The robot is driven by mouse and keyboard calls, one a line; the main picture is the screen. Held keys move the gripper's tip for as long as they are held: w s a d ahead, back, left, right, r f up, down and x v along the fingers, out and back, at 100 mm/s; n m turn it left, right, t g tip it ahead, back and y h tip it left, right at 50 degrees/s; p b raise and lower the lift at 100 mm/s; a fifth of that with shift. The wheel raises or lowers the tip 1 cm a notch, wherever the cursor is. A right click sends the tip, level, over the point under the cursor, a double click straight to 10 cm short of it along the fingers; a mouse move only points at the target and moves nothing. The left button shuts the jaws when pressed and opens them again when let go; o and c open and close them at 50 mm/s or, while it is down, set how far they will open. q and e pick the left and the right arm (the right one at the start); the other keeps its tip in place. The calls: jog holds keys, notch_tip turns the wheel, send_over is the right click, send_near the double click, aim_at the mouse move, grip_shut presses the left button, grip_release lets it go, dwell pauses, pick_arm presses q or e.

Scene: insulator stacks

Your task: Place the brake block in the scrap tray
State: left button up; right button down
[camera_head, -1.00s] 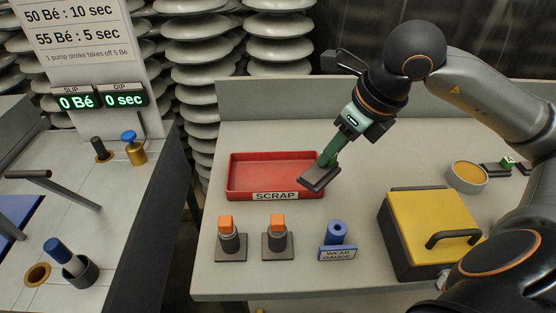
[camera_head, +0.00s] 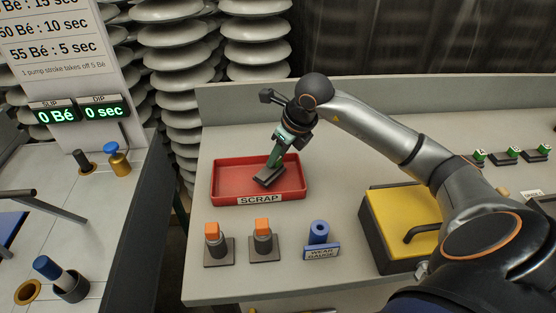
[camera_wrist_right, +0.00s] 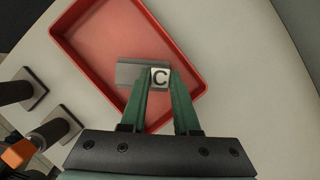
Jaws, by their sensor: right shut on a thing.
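The brake block is a dark grey slab (camera_head: 268,177) with a white tag lettered "C" in the right wrist view (camera_wrist_right: 129,74). My right gripper (camera_head: 273,162) has green fingers and is shut on it, one finger on each side of the tag (camera_wrist_right: 160,88). The scrap tray (camera_head: 232,192) is red and shallow, with a "SCRAP" label on its front; its rim also shows in the right wrist view (camera_wrist_right: 176,32). The block is within the tray's outline in both views. I cannot tell whether it touches the floor. My left gripper is not in view.
Two orange-topped posts (camera_head: 263,240) and a blue wear gauge (camera_head: 320,240) stand in front of the tray. A yellow-lidded box (camera_head: 400,220) is at the right. Several small green-topped pieces (camera_head: 514,153) lie at the back right. A side bench with displays is left.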

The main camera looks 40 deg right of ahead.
jog(key=shift+f, duration=0.9)
jog(key=c, duration=0.7)
grip_release()
jog(key=shift+f, duration=0.15)
jog(key=shift+o, duration=0.2)
jog(key=shift+s, duration=0.1)
jog(key=shift+r, duration=0.3)
jog(key=v, duration=1.1)
jog(key=shift+s+r+p, duration=0.25)
jog(key=shift+r+p, duration=0.05)
jog(key=shift+p, duration=0.1)
jog(key=shift+d+r, duration=0.1)
